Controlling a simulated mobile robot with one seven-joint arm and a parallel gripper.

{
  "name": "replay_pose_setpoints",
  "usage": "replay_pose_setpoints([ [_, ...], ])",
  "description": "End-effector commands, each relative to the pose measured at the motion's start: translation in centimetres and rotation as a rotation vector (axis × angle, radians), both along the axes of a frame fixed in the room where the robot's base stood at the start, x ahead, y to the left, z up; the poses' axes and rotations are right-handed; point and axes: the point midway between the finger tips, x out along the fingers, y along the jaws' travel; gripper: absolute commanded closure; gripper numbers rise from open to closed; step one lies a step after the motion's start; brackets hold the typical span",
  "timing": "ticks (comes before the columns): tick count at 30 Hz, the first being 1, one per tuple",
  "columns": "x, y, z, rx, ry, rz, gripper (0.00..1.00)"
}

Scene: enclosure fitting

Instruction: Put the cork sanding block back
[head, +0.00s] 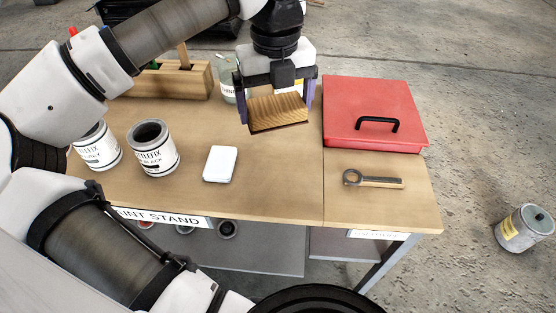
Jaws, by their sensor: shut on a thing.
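The cork sanding block (278,111) is a tan, striped wooden-looking block with a dark lower edge. My gripper (277,98) is shut on it, with one finger at each end. It is held near the middle of the bench, and it looks raised above the top, though the height is hard to judge. It hides part of a glass jar behind it.
A red box (370,105) with a black handle is right of my gripper. A ring-ended tool (375,181) lies in front. A white block (220,164), open tin (152,148), another tin (98,148), wooden holder (185,82) and glass jar (227,85) stand left.

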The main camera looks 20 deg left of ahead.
Motion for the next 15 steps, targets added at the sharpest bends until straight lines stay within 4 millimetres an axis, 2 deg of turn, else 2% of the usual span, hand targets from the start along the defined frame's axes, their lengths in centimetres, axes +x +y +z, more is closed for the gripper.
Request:
replay_pose_setpoints([
  [1, -0.1, 0.0, -1.6, -0.003, 0.003, -0.003, 0.31],
  [9, 0.0, -0.1, -8.5, -0.003, 0.001, -0.003, 0.31],
  [15, 0.0, 0.0, -11.1, -0.001, -0.001, -0.002, 0.31],
])
